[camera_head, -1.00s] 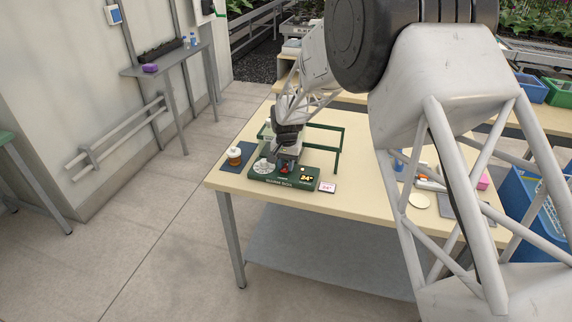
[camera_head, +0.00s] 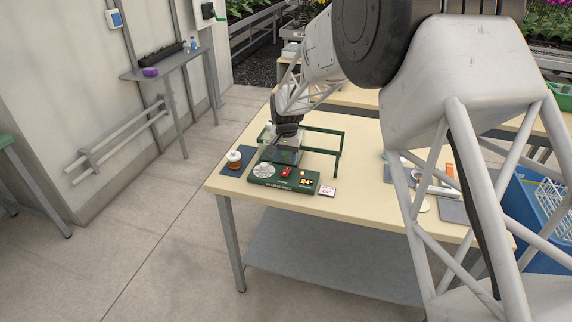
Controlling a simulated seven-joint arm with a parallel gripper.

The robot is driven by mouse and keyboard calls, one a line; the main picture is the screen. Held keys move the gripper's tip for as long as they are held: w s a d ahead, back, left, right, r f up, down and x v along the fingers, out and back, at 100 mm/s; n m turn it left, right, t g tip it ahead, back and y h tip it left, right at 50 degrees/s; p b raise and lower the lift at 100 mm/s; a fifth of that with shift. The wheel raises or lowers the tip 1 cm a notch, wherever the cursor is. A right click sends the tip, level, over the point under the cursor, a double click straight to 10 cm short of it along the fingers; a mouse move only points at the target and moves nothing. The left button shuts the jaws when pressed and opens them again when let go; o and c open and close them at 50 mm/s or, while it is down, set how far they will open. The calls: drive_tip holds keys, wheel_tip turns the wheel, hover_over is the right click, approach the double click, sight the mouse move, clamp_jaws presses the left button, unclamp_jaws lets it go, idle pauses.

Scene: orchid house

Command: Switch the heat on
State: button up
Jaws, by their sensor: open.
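A dark green heating unit (camera_head: 257,183) sits near the front left corner of the wooden table. Its front panel has a pale round dial (camera_head: 264,170), a red switch (camera_head: 286,172) and a small dark display (camera_head: 306,182) reading about 24°. Which way the switch is tipped is too small to tell. A green frame (camera_head: 338,160) stands behind the panel. My gripper (camera_head: 284,151) is open and empty, just behind and above the panel, apart from the switch. Its fingertips are small and hard to make out against the unit.
A jar with a white lid (camera_head: 234,159) stands on a dark mat (camera_head: 245,152) left of the unit. A small card (camera_head: 327,190) is at the unit's right. The table top (camera_head: 365,195) right of it is clear. Tools lie farther right, partly behind my arm.

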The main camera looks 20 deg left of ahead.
sight(287, 171)
drive_tip(key=shift+r, duration=1.5)
drive_tip(key=shift+d+r, duration=0.25)
drive_tip(key=s+d+r+t, duration=0.1)
drive_tip(key=s+d+r, duration=0.5)
drive_tip(key=d, duration=0.3)
drive_tip(key=s+d+r, duration=0.5)
drive_tip(key=d+r, duration=0.1)
drive_tip(key=d, duration=0.3)
drive_tip(key=s+d+r+t, duration=0.1)
drive_tip(key=s+d+r, duration=0.5)
drive_tip(key=d, duration=0.3)
drive_tip(key=s+d, duration=0.5)
drive_tip(key=s, duration=0.4)
drive_tip(key=s+d, duration=0.5)
drive_tip(key=s, duration=0.4)
drive_tip(key=s+d+t, duration=0.1)
drive_tip(key=s+d, duration=0.4)
drive_tip(key=s, duration=0.4)
drive_tip(key=shift+s+f, duration=0.15)
drive_tip(key=shift+s, duration=0.15)
